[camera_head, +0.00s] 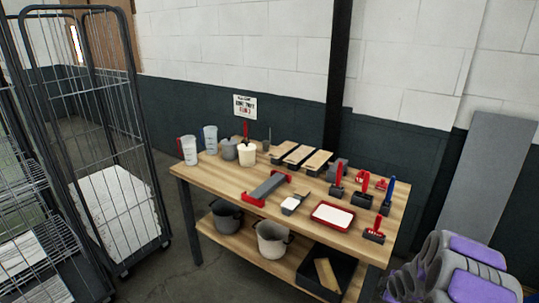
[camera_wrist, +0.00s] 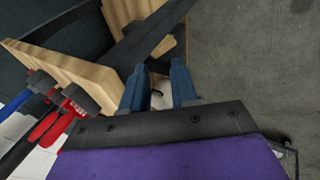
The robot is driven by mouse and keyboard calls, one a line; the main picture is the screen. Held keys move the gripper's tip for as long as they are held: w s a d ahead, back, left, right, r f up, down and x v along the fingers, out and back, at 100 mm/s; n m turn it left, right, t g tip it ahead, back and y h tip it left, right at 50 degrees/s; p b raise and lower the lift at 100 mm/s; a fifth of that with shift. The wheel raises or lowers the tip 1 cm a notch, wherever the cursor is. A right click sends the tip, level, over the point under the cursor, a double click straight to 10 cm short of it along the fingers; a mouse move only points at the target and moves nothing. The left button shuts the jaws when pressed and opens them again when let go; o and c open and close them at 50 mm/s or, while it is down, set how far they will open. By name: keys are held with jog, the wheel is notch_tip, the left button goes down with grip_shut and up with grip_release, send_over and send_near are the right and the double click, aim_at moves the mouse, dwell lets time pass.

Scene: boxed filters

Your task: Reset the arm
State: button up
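My arm (camera_head: 455,268), grey with purple covers, sits low at the bottom right of the head view, in front of the bench's right end. My gripper (camera_wrist: 159,78) shows in the wrist view as two blue-grey fingers. They stand apart with a gap between them, and nothing is held. Through the gap I see part of the bench's lower area and floor. The fingertips are not clearly visible in the head view.
A wooden workbench (camera_head: 228,178) carries pots, cups, trays and several red- and blue-handled tools. Its lower shelf (camera_head: 236,240) holds buckets and a black bin (camera_head: 318,272). A wire cage trolley (camera_head: 128,190) stands left. A grey board (camera_head: 484,185) leans on the wall. Concrete floor (camera_wrist: 245,50) is clear.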

jog(key=s+a+r+m+g, duration=0.2)
jog(key=s+a+r+m, duration=0.1)
jog(key=s+a+r, duration=0.5)
jog(key=s+a+r+m+g, duration=0.25)
jog(key=s+a+r, duration=0.3)
jog(key=r, duration=0.45)
jog(key=s+a+r+m+g, duration=0.1)
jog(key=s+a+r+m, duration=0.2)
jog(key=s, duration=1.1)
jog(key=s+a+r+m+g+y, duration=0.1)
jog(key=s+a+r+m+g, duration=0.1)
jog(key=s+a+r, duration=0.3)
jog(key=s+a+m, duration=0.1)
jog(key=s+a, duration=0.3)
jog(key=s, duration=0.5)
jog(key=shift+s+a+r, duration=0.15)
jog(key=shift+s+r, duration=0.05)
jog(key=shift+r, duration=0.1)
